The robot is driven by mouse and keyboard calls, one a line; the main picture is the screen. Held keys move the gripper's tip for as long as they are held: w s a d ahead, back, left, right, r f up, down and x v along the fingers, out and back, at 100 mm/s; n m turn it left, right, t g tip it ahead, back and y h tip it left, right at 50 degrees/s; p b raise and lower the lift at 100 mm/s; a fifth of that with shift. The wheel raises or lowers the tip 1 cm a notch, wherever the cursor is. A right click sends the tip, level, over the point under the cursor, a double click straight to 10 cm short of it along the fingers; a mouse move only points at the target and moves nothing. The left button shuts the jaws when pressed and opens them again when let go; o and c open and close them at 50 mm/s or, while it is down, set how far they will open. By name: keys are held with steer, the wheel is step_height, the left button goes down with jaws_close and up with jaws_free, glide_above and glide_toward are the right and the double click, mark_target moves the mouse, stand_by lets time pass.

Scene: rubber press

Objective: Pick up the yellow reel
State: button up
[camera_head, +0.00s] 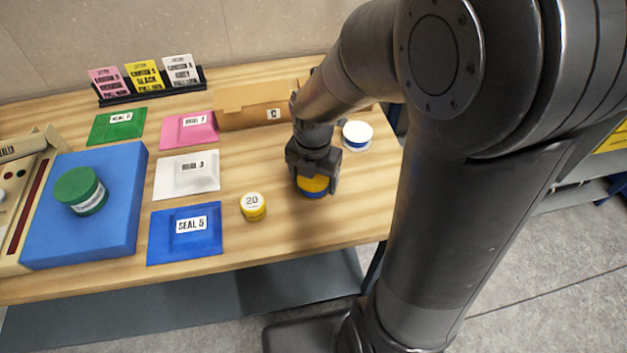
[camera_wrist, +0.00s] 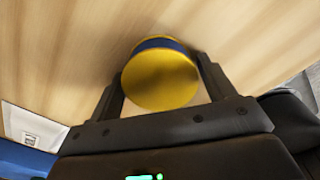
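The yellow reel (camera_head: 314,184), a short round drum with a yellow top and a blue band, is at the front right part of the wooden table, partly hidden under my gripper (camera_head: 316,178). In the wrist view the yellow reel (camera_wrist: 160,82) is between the two dark fingers of my gripper (camera_wrist: 163,78), one on each side. The fingers are at or very near its sides. I cannot tell whether they press on it. The reel appears to be at table level.
A yellow weight marked 20 (camera_head: 253,206) stands left of the reel. A white and blue reel (camera_head: 357,134) is behind to the right. A cardboard box (camera_head: 250,104) is behind. Flat seal packets (camera_head: 186,174) and a blue block (camera_head: 85,235) bearing a green reel (camera_head: 80,190) are left.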

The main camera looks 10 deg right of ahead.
steer(key=c, duration=0.7)
